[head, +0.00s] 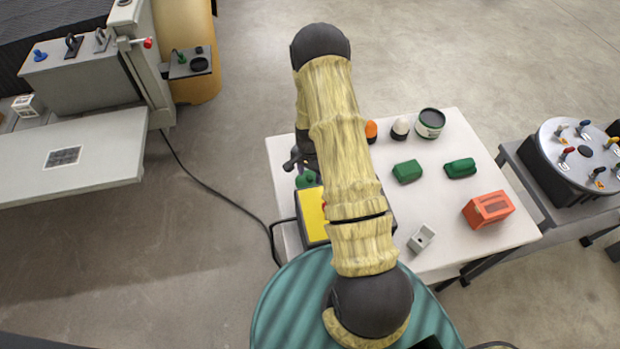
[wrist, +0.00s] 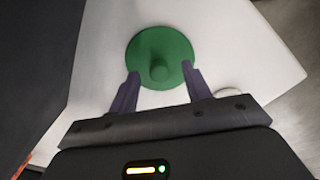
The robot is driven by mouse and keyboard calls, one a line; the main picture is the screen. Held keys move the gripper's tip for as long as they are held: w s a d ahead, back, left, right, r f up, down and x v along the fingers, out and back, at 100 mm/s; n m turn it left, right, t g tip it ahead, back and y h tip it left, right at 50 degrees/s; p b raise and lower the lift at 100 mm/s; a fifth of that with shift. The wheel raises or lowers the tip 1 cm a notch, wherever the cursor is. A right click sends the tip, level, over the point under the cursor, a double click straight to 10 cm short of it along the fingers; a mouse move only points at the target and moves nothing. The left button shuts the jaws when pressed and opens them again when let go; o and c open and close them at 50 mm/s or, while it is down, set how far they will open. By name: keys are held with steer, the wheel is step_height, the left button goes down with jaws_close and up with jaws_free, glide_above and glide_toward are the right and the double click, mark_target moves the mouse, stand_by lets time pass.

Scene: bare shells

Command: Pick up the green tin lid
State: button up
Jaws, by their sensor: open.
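The green tin lid (wrist: 160,45) is a round green disc with a knob in its middle, lying on the white table (wrist: 235,45) in the wrist view. My gripper (wrist: 160,75) is open, with its two dark fingertips at the near left and near right of the lid and the knob between them in the picture. I cannot tell whether the fingers touch the lid. In the head view my arm covers part of the table's left side; a bit of green (head: 306,178) shows beside it, and I cannot tell if it is the lid.
On the table stand a white-and-green tin (head: 430,123), two green blocks (head: 407,171) (head: 460,168), an orange-red block (head: 488,209), a small grey block (head: 421,238) and a yellow-topped box (head: 311,215). A turntable (head: 577,155) stands to the right. A cable runs over the floor at left.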

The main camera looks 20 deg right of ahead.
mark_target(310, 176)
steer(key=shift+f, duration=0.3)
steer(key=shift+s, duration=0.1)
steer(key=shift+c, duration=0.9)
jaws_close()
step_height(310, 176, up, 10)
steer(key=b, duration=0.2)
